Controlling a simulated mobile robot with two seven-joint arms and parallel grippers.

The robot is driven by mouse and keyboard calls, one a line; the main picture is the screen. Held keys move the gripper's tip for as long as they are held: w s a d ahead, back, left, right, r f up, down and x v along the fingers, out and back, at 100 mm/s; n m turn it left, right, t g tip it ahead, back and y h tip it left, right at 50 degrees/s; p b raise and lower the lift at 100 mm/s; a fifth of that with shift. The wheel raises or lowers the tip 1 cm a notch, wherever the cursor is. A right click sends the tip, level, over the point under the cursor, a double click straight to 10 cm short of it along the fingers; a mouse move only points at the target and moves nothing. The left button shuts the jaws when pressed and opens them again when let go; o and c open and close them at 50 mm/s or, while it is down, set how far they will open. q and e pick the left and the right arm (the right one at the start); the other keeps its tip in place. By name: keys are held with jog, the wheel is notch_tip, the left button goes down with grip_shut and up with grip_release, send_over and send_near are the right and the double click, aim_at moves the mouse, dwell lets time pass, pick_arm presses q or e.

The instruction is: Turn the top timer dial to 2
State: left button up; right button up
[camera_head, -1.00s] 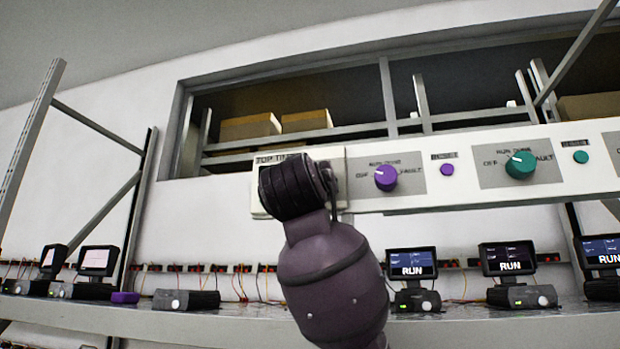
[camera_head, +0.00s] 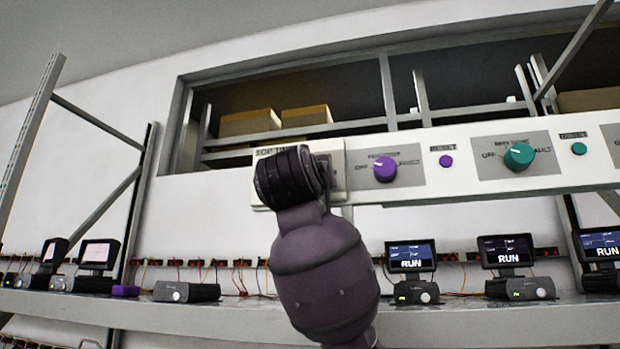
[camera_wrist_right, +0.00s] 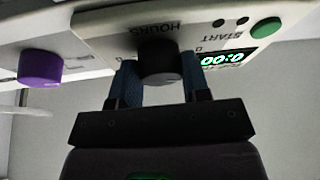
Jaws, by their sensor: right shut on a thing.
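The top timer (camera_head: 336,172) is a pale box at the left end of the wall panel. In the head view my right arm covers most of it, and its dial and my right gripper are hidden there. In the right wrist view the dark timer dial (camera_wrist_right: 160,58) sits under the upside-down word HOURS. My right gripper (camera_wrist_right: 160,78) is shut on the dial, one blue finger on each side. The green digital display (camera_wrist_right: 222,58) shows upside-down zeros. I cannot read the dial's setting. My left gripper is not in view.
A green START button (camera_wrist_right: 266,27) is beside the display. A purple knob (camera_head: 385,169) and a teal knob (camera_head: 519,156) are on the panel right of the timer. Below runs a shelf (camera_head: 460,317) with several small screens and grey boxes.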

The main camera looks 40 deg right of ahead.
jog(key=m+g+h+b, duration=0.1)
jog(key=m, duration=0.2)
jog(key=m+g+h, duration=0.1)
jog(key=m, duration=0.2)
jog(key=m+g+b, duration=0.1)
jog(key=m+g, duration=0.1)
jog(key=m, duration=0.2)
jog(key=shift+w+a+h+b, duration=0.1)
jog(key=shift+a+h+b, duration=0.05)
jog(key=shift+h+b, duration=0.2)
jog(key=shift+g, duration=0.3)
jog(key=o, duration=0.8)
jog(key=shift+o, duration=0.6)
